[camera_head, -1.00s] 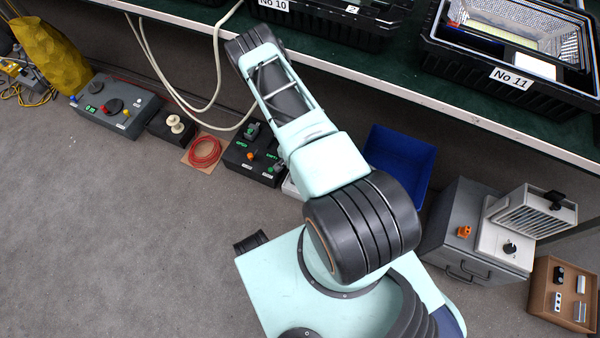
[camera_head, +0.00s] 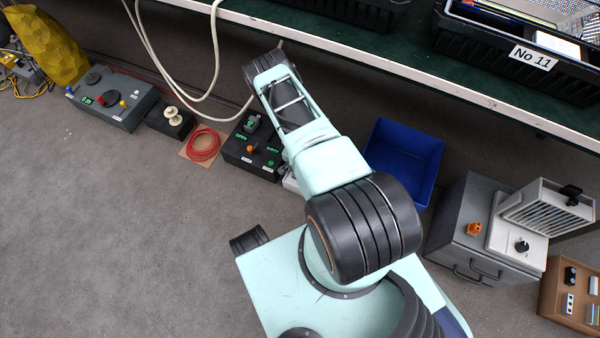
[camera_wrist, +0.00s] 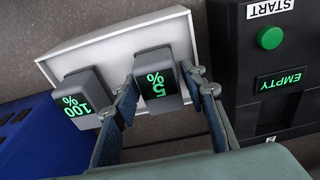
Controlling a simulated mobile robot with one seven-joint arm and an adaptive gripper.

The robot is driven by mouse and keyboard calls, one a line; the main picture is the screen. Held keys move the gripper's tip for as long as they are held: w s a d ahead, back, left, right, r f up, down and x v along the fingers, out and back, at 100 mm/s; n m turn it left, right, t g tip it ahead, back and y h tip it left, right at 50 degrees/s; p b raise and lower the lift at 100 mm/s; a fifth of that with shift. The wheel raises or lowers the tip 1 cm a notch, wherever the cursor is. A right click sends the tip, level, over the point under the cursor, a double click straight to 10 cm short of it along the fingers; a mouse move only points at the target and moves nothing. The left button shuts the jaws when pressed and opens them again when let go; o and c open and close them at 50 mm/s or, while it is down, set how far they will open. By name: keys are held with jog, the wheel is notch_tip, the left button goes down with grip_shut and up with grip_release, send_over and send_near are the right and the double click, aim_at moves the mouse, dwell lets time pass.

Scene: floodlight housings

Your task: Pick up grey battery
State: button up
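Two grey batteries stand in a white tray (camera_wrist: 100,42) in the wrist view. The left battery (camera_wrist: 85,92) reads 100 % in green, and the right battery (camera_wrist: 157,72) reads 5 %. My gripper (camera_wrist: 162,80) is open, with one finger on each side of the 5 % battery in the picture. The left finger lies between the two batteries. I cannot tell whether either finger touches the battery. In the head view my arm hides the gripper and most of the tray (camera_head: 290,183).
A black box (camera_wrist: 255,70) with a START button and an EMPTY display stands right of the tray; the head view shows this box too (camera_head: 240,155). A blue bin (camera_head: 405,155) is on the tray's other side. A table edge (camera_head: 400,72) runs above.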

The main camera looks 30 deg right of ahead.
jog(key=shift+c, duration=0.6)
grip_shut()
jog(key=shift+r, duration=0.15)
